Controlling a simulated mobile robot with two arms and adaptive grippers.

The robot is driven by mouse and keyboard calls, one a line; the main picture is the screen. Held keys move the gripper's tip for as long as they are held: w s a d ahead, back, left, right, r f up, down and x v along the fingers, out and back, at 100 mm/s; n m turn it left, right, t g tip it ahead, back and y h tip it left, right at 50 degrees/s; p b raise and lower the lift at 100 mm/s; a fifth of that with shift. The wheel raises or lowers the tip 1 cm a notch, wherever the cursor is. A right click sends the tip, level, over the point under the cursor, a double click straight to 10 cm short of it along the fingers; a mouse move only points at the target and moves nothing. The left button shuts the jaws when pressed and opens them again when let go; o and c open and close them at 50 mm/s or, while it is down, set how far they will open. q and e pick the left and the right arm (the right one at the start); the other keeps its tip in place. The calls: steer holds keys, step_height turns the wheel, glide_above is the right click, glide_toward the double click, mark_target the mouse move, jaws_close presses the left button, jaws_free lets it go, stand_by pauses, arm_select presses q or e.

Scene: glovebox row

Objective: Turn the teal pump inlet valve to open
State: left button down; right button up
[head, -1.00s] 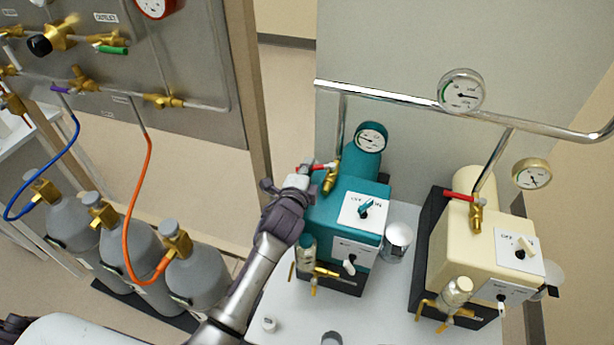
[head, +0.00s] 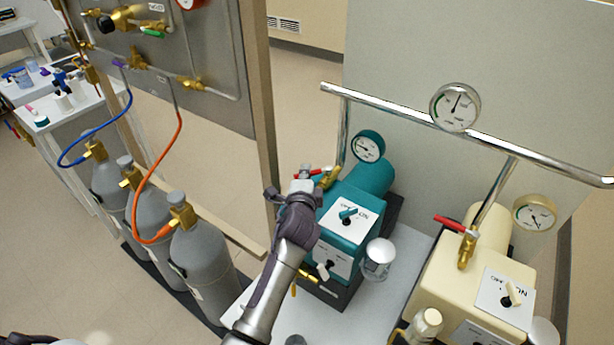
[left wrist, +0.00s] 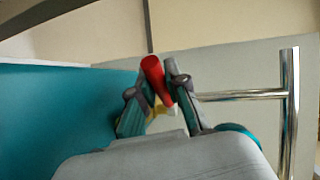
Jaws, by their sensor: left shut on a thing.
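The teal pump (head: 345,205) stands on the white bench, with a dial and a switch panel on its front. Its brass inlet valve (head: 331,179) is at the pump's back left, below the chrome pipe, with a red lever handle (head: 315,172). My left gripper (head: 304,175) is at that handle, reaching in from the lower left. In the left wrist view, my left gripper (left wrist: 157,88) has its fingers closed about the red handle (left wrist: 152,68), whose end sticks out past them. The gripper hides part of the handle. My right gripper is not in view.
A cream pump (head: 455,275) with its own red-handled valve (head: 457,226) stands to the right. A chrome rail (head: 395,113) with a gauge (head: 455,107) crosses behind the pumps. Grey gas cylinders (head: 200,250) and hoses are at left.

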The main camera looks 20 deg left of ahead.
arm_select(q)
steer(key=shift+f, duration=0.1)
steer(key=c, duration=1.2)
jaws_free()
steer(key=shift+o, duration=0.2)
steer(key=v, duration=1.2)
steer(key=shift+d, duration=0.1)
